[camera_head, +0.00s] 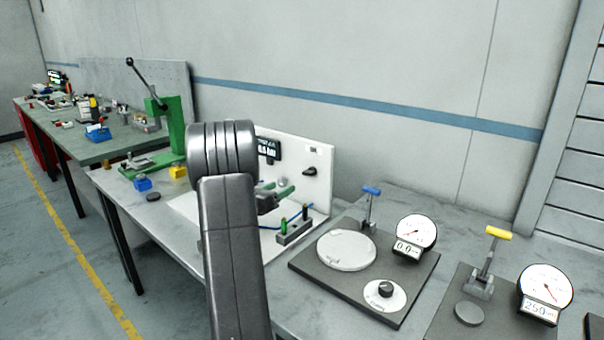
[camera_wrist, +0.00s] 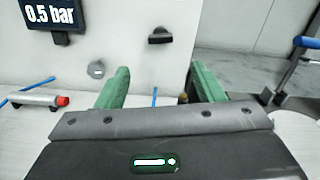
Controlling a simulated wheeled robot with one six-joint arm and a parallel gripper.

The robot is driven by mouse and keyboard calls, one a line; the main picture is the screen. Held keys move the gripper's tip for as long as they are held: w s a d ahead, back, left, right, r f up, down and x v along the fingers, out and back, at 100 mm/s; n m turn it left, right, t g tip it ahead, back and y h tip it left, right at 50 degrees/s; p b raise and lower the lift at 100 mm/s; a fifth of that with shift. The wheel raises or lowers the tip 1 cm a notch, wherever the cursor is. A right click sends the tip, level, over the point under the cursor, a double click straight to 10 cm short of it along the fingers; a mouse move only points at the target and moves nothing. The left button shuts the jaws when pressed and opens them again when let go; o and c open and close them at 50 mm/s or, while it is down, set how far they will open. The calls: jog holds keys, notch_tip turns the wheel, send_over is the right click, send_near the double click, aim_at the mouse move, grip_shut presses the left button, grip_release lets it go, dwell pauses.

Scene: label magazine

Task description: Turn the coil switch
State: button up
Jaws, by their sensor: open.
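A black rotary switch (camera_head: 309,171) is mounted on the upright white panel (camera_head: 318,150), near its right side. No label on it can be read, so I cannot confirm it is the coil switch. In the wrist view the same switch (camera_wrist: 160,38) is upper centre, its bar roughly level. My gripper (camera_head: 277,188) has green fingers, open and empty, in front of the panel, lower than the switch and to its left in the head view. In the wrist view the gap between my gripper's fingertips (camera_wrist: 160,72) lies below the switch, apart from it.
A pressure display (camera_wrist: 52,14) reads 0.5 bar on the panel. A grey cylinder with a red end (camera_wrist: 38,100) lies left. A block with upright posts (camera_head: 294,232) and blue tubing stand before the panel. A plate with a black dial (camera_head: 385,289) is at right.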

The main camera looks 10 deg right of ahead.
aim_at(306, 174)
jog(key=p+x, duration=0.2)
jog(key=x, duration=1)
jog(key=shift+w+d, duration=0.1)
jog(key=c, duration=1)
